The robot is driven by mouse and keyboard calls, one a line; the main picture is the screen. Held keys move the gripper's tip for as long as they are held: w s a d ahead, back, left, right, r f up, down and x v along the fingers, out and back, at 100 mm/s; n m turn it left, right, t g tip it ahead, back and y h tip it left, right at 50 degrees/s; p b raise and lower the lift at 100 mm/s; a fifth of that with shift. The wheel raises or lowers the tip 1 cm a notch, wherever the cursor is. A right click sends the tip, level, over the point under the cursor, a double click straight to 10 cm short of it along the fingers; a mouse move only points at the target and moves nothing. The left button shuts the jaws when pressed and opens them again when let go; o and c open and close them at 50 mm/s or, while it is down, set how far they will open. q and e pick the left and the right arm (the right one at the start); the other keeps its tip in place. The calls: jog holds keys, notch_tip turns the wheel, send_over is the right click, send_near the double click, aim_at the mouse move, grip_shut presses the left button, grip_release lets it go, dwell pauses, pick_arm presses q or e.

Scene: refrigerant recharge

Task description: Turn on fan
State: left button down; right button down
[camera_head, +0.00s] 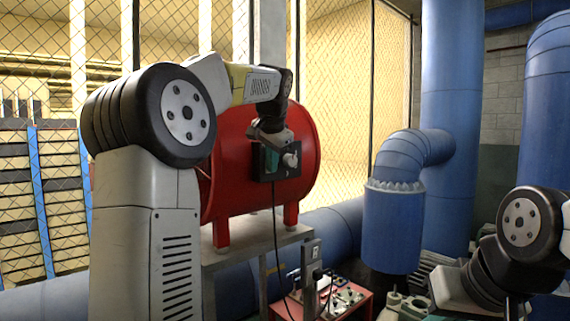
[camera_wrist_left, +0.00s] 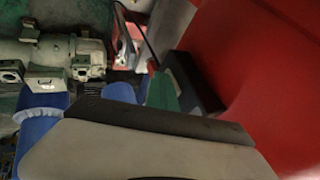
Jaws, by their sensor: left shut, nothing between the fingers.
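The fan (camera_head: 228,165) is a red drum on a grey metal stand, in the middle of the head view. Its red side fills the right of the left wrist view (camera_wrist_left: 265,70). A dark switch box (camera_head: 264,176) with a pale knob (camera_head: 291,159) is on the fan's side, and a black cable hangs from it. My left gripper (camera_head: 271,158) is shut and empty, pointing down right at the box and partly covering it. I cannot tell whether it touches the box or the knob. My right arm shows at the lower right, but its gripper is out of sight.
A red-edged panel (camera_head: 345,300) with gauges or fittings sits low, below and right of the fan. Thick blue pipes (camera_head: 392,230) stand to the right. A wire mesh fence (camera_head: 345,100) runs behind the fan. Blue-posted shelving (camera_head: 42,205) stands at the left.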

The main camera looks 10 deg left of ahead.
dwell(0.3)
pick_arm(q)
jog(key=shift+r, duration=0.8)
